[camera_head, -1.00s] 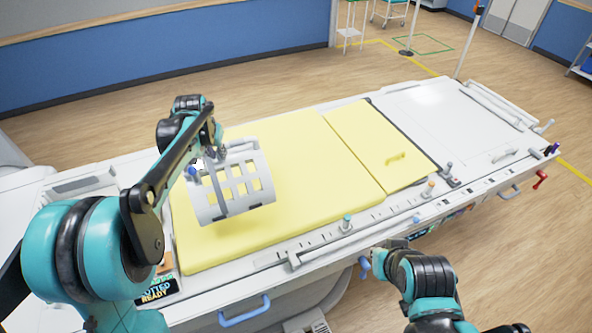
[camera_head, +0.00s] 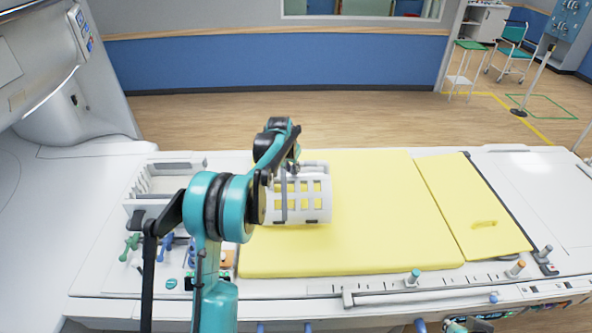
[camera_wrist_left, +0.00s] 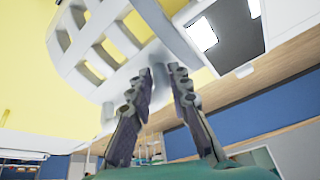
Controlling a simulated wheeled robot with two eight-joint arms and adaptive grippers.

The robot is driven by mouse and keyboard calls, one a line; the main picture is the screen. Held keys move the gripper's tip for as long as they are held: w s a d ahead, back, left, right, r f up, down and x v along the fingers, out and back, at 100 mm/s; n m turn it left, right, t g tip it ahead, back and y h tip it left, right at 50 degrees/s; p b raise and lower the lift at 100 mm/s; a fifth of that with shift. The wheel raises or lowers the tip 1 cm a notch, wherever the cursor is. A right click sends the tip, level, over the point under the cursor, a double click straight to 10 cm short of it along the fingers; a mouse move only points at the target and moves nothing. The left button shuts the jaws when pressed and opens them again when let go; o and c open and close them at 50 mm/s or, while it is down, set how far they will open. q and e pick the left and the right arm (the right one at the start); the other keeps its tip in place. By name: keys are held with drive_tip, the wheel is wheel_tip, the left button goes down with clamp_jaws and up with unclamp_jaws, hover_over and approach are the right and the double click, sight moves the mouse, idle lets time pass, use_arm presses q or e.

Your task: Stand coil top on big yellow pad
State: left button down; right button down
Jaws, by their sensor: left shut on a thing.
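The coil top (camera_head: 318,207) is a white curved shell with rectangular windows and a grey strap-like bar. It is over the left end of the big yellow pad (camera_head: 370,230); I cannot tell whether it touches the pad. My left gripper (camera_head: 291,166) is shut on the coil top's upper edge, partly hidden by its own arm. In the left wrist view, the fingers (camera_wrist_left: 163,82) meet the rim of the coil top (camera_wrist_left: 112,42), with yellow behind it. My right gripper is not in view.
A smaller yellow pad (camera_head: 462,200) lies right of the big one. A rack (camera_head: 168,180) and small coloured handles (camera_head: 131,243) are at the bed's left. A rail (camera_head: 420,297) and knobs line the front edge. The big pad's middle and right are clear.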

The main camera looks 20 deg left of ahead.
sight(292, 177)
use_arm(q)
drive_tip(key=shift+f, duration=2)
drive_tip(key=shift+b, duration=0.3)
drive_tip(key=c, duration=1.4)
unclamp_jaws()
drive_tip(key=shift+s, duration=0.1)
